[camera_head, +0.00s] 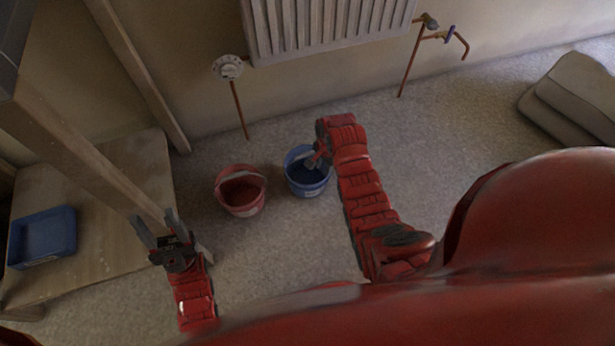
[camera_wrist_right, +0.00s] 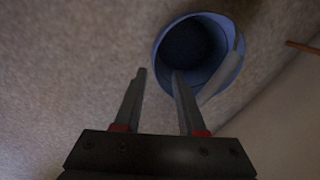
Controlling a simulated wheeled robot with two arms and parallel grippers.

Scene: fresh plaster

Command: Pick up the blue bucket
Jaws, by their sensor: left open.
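The blue bucket (camera_head: 308,184) stands upright on the floor near the wall, right of a red bucket. In the right wrist view its round mouth and dark inside (camera_wrist_right: 188,45) show at upper centre, with a pale handle along its right side. My right gripper (camera_head: 314,159) is over the bucket's upper right rim in the head view. In the wrist view the gripper (camera_wrist_right: 160,74) is open, one finger overlapping the bucket's lower rim and the other left of it. Contact cannot be told. My left gripper (camera_head: 155,217) is open and empty, near the wooden board.
The red bucket (camera_head: 240,190) stands close left of the blue one. A wooden board (camera_head: 110,245) with a blue tray (camera_head: 42,237) lies at left, below wooden posts. A radiator (camera_head: 325,25) and pipes line the wall. Grey sacks (camera_head: 575,100) lie at right.

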